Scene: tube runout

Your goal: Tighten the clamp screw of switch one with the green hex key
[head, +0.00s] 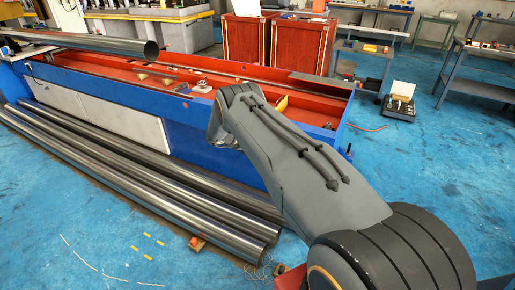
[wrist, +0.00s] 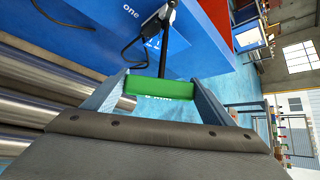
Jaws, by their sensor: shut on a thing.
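In the wrist view my gripper (wrist: 158,90) is shut on the green handle of the hex key (wrist: 146,86), which lies crosswise between the fingers. A dark shaft runs from the handle toward the top of the picture, over the blue wall of the machine. The word "one" (wrist: 131,12) is printed in white on that wall, left of the shaft. A dark part, perhaps switch one (wrist: 154,22), is beside the shaft near the label. I cannot make out the clamp screw or whether the key tip touches it. In the head view my arm hides the gripper and key.
A black cable (wrist: 126,48) loops from the dark part along the blue wall. The long blue and red trough (head: 120,78) holds small parts. Several steel tubes (head: 140,170) lie on the floor along its front. Another tube (head: 110,45) rests above its left end.

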